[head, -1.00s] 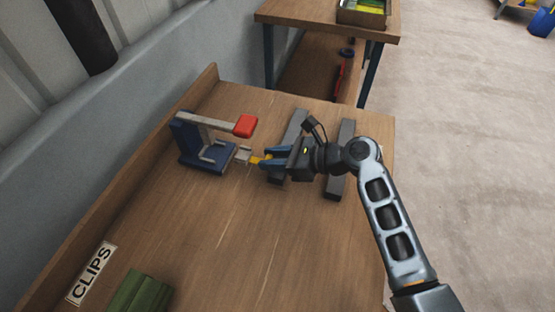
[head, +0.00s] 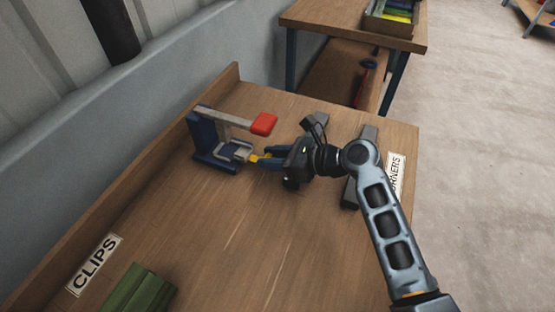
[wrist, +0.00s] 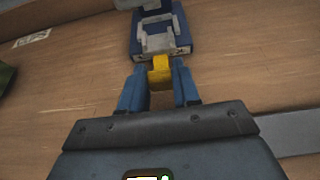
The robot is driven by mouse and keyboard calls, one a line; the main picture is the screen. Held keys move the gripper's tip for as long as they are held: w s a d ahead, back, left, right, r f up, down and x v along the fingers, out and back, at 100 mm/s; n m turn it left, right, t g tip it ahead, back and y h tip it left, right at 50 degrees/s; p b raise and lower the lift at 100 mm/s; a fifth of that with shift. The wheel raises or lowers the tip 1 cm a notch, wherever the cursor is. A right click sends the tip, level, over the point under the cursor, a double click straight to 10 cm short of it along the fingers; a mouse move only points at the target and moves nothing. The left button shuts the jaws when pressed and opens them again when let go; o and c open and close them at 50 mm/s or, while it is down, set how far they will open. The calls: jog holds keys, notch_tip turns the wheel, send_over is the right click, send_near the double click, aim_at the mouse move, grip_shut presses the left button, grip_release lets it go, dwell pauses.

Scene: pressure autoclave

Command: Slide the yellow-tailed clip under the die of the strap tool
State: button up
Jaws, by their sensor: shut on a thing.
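The strap tool (head: 203,140) stands at the table's left side, with a blue base, a pale lever arm and a red handle end (head: 263,123). My gripper (head: 262,160) points left at it and is shut on the clip's yellow tail (wrist: 160,72). The clip's grey body (head: 238,150) reaches over the right end of the blue base, below the lever. In the wrist view, the blue base (wrist: 134,42) lies straight ahead of the fingers, with grey metal parts on it. I cannot tell whether the clip is fully under the die.
Dark grey bars (head: 350,193) lie behind my gripper on the wooden table (head: 200,240). A CLIPS label (head: 95,264) and green blocks (head: 138,290) are at the near left. A raised edge (head: 130,180) runs along the left. The table's near middle is clear.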

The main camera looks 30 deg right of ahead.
aim_at(244, 153)
jog(key=shift+w+a+f+b, duration=0.1)
jog(key=shift+w+a+b, duration=0.25)
jog(key=shift+w, duration=0.2)
jog(key=shift+w+a, duration=0.15)
jog(key=shift+w+a+p, duration=0.75)
jog(key=shift+w+p, duration=0.05)
jog(key=shift+w, duration=0.2)
jog(key=shift+w, duration=0.1)
jog(key=o, duration=1.1)
